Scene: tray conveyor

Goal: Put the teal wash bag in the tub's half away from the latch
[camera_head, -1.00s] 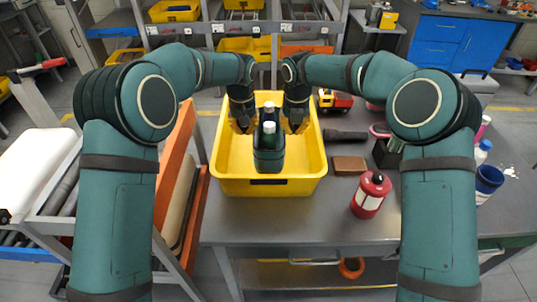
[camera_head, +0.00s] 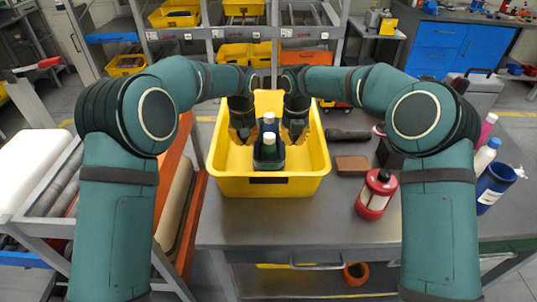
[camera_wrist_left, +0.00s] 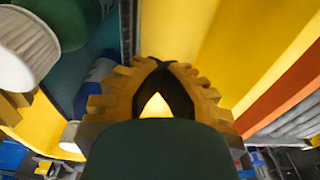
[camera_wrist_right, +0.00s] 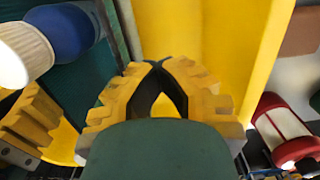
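A dark strip, perhaps the latch, is on that near wall. My left gripper (camera_head: 243,138) and right gripper (camera_head: 296,138) are at the bag's left and right sides. In the left wrist view (camera_wrist_left: 165,65) and right wrist view (camera_wrist_right: 155,66) the fingertips meet beside the bag (camera_wrist_left: 97,52), seemingly on its thin side handles, which are barely visible.
Right of the tub are a brown block (camera_head: 351,165), a dark cylinder (camera_head: 347,135) and a red-and-white lantern-like bottle (camera_head: 376,195). A blue cup (camera_head: 495,185) stands at far right. The table front (camera_head: 290,225) is clear.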

